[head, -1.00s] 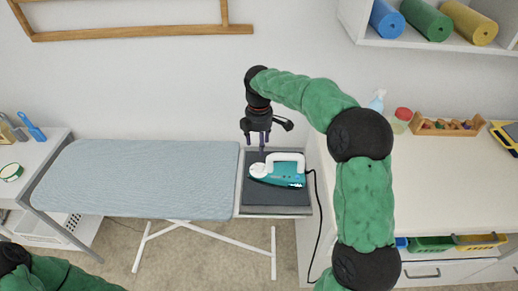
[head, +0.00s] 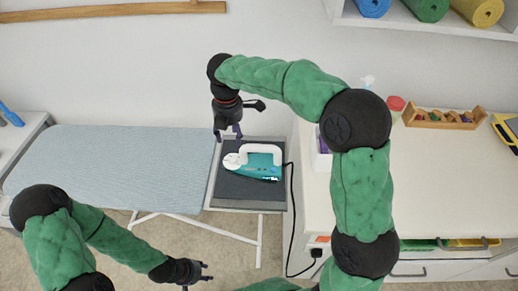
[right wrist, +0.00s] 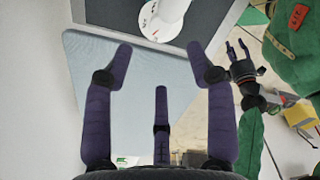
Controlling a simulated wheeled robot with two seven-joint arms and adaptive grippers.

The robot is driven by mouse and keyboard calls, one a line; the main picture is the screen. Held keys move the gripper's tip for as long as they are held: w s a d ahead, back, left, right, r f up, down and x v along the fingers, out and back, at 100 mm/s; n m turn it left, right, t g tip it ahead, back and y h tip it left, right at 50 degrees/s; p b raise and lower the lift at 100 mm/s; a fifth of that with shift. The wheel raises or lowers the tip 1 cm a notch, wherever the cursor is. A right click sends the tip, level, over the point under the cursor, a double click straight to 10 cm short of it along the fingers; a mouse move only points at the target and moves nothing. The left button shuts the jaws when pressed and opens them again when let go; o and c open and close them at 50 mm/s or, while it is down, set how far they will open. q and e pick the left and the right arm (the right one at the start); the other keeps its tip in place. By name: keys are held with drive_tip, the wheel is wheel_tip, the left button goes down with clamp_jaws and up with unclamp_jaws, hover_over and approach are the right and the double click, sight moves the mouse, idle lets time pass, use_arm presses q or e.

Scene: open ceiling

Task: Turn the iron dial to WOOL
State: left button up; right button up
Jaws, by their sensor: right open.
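The iron (head: 262,174) has a teal body and a white handle, and it rests on a dark pad to the right of the ironing board. A round white dial (head: 232,161) sits at its left end. In the right wrist view, a white disc with small red and dark marks, seemingly the dial (right wrist: 149,24), shows at the top edge; its setting is unreadable. My right gripper (head: 228,135) is open and empty, just above and behind the dial, apart from it. My left gripper (head: 205,272) is open and empty, low in front of the board; it also shows in the right wrist view (right wrist: 237,46).
The ironing board (head: 110,165) stands left of the iron's grey-rimmed rest (head: 245,205). A black cord (head: 293,220) hangs from the iron down to a plug. A white counter (head: 440,180) with a wooden tray (head: 440,118) is at the right. The wall is close behind the iron.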

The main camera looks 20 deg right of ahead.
sight(232, 158)
drive_tip(key=f+b, duration=0.2)
drive_tip(key=f, duration=0.3)
drive_tip(key=f+b, duration=0.2)
drive_tip(key=f, duration=0.3)
drive_tip(key=shift+a+f, duration=0.2)
drive_tip(key=shift+f, duration=0.2)
clamp_jaws()
